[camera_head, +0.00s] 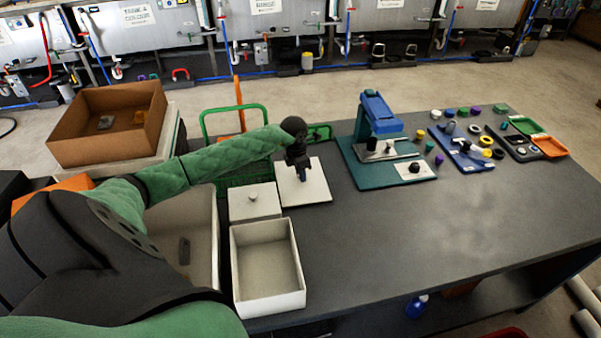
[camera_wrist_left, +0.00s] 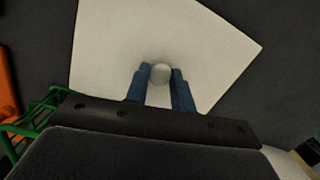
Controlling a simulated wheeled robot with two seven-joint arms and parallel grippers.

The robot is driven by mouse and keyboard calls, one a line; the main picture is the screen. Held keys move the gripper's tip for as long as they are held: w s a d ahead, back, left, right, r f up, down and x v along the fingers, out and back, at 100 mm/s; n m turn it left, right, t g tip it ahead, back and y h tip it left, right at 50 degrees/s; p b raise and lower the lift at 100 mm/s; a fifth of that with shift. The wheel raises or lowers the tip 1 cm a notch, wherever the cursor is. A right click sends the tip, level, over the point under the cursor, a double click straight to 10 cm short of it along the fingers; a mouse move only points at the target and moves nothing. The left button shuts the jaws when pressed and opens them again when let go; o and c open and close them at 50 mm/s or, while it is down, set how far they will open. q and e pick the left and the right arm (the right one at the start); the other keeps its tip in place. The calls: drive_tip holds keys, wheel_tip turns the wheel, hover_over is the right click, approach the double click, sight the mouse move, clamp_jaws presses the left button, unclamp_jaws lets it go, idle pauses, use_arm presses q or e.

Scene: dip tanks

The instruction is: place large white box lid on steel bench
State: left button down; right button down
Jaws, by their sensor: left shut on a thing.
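The large white box lid (camera_head: 316,187) is a flat white square with its face up, at the bench's left part. In the left wrist view the lid (camera_wrist_left: 115,45) fills the upper middle. My left gripper (camera_head: 301,176) points down over it, and its blue fingers (camera_wrist_left: 158,78) are shut on the round knob (camera_wrist_left: 160,72). The lid lies level on or very close to the dark steel bench (camera_head: 400,245); I cannot tell whether it touches. My right gripper is not in view.
An open white box (camera_head: 268,265) stands in front of the lid, and a smaller lidded white box (camera_head: 254,203) to its left. A teal press (camera_head: 385,165) stands to the right, with small parts and trays beyond. A green basket (camera_head: 230,165) is behind. The bench's front right is clear.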

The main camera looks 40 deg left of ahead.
sight(297, 181)
use_arm(q)
drive_tip(key=shift+f, duration=0.1)
drive_tip(key=c, duration=1.4)
unclamp_jaws()
drive_tip(key=shift+o, duration=1.1)
drive_tip(key=shift+r, duration=0.45)
wheel_tip(297, 181, up, 11)
drive_tip(key=s+p, duration=0.1)
drive_tip(key=p, duration=0.1)
drive_tip(key=shift+a, duration=0.35)
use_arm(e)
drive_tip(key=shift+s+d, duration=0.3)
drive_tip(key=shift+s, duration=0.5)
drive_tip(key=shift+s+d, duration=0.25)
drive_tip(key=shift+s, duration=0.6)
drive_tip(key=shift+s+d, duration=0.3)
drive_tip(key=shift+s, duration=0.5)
use_arm(q)
drive_tip(key=shift+s+r, duration=0.15)
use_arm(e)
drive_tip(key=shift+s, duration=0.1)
